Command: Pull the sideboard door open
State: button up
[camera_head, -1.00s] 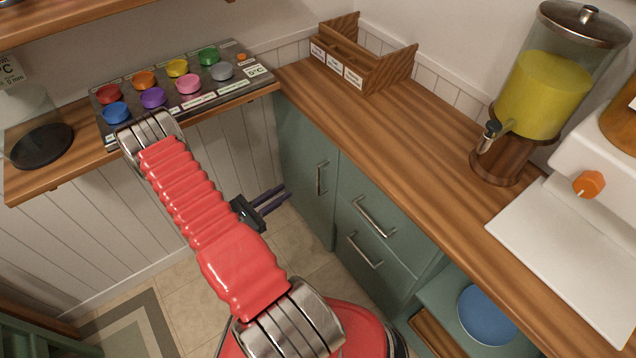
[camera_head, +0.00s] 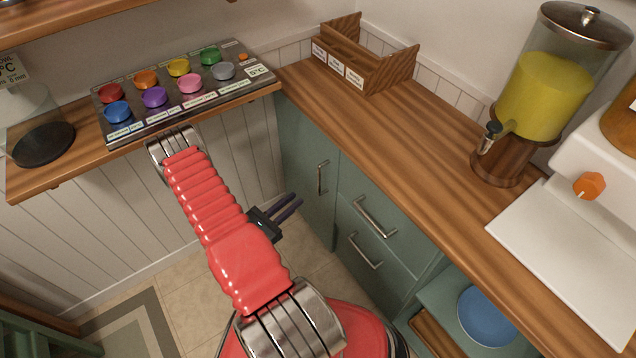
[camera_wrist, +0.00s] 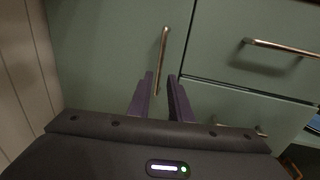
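The sideboard door (camera_head: 307,178) is a green panel at the left end of the sideboard, and it looks shut. It also shows in the wrist view (camera_wrist: 100,60). Its upright metal handle (camera_head: 322,177) is near its right edge. In the wrist view the handle (camera_wrist: 162,58) stands ahead, its lower end near the gap between my two purple fingers. My gripper (camera_head: 299,201) is open, with the fingers pointing toward the door. In the wrist view my gripper (camera_wrist: 162,85) has nothing clearly between the fingers. Contact with the handle cannot be made out.
Green drawers with bar handles (camera_head: 374,217) adjoin the door on the right. Above are a wooden countertop (camera_head: 430,135), a wooden organiser box (camera_head: 362,62) and a drink dispenser (camera_head: 530,95). A shelf with coloured pots (camera_head: 190,85) is at the left. Tiled floor (camera_head: 200,305) lies below.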

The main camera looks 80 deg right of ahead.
send_over(319, 193)
jog(key=shift+w+d, duration=0.1)
jog(key=shift+d, duration=0.2)
dwell(0.5)
grip_shut()
dwell(0.4)
